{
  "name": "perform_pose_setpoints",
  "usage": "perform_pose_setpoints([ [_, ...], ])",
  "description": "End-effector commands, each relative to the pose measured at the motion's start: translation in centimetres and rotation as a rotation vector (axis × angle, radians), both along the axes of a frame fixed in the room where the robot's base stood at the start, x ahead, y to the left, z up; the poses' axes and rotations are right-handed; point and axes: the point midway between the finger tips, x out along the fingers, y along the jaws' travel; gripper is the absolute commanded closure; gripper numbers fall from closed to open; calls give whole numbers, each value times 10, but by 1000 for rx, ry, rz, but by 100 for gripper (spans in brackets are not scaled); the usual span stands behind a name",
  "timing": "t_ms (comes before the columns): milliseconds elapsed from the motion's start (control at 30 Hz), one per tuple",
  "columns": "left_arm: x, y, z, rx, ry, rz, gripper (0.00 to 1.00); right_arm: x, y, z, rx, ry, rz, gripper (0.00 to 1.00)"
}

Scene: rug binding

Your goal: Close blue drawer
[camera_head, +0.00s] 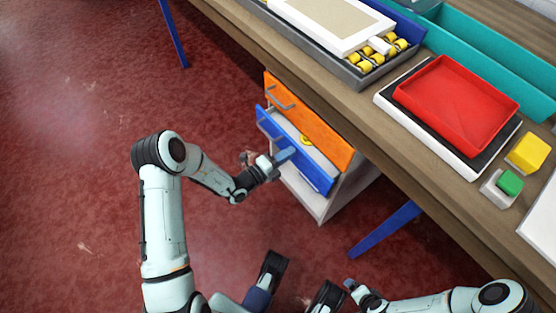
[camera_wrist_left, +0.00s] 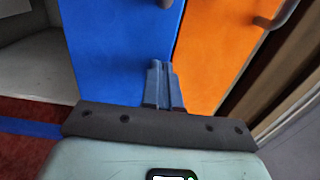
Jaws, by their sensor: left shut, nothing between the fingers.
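The blue drawer (camera_head: 315,173) is in the white cabinet under the workbench, below an orange drawer (camera_head: 312,122). Its front stands out from the cabinet, and a strip of its inside shows with a yellow item (camera_head: 305,140) in it. My left gripper (camera_head: 287,155) is shut and empty, with its fingertips at the outer face of the blue front. In the left wrist view the shut fingers (camera_wrist_left: 163,82) point at the blue panel (camera_wrist_left: 115,50); I cannot tell whether they touch it. My right gripper (camera_head: 350,284) is low at the bottom, its fingers too small to judge.
The wooden workbench (camera_head: 375,125) runs above the cabinet. On it are a red tray (camera_head: 455,95), a yellow block (camera_head: 528,152), a green block (camera_head: 510,182) and a teal bin (camera_head: 500,55). Blue table legs (camera_head: 385,230) stand beside the cabinet. The red floor at left is clear.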

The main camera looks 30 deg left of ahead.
Motion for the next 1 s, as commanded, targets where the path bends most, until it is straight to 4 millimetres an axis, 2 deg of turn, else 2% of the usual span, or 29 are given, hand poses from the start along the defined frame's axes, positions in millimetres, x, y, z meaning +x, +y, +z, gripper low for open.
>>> perform_pose_setpoints([
  [433,6,-3,1,0,-1,0,100,-3,-1,-2,0,8,-2,11],
  [733,49,-21,1,-2,-2,0,100,5,1,6,-1,-18,1,11],
  [1000,56,-23,2,-1,-3,1,100,6,1,6,-1,-20,1,11],
])
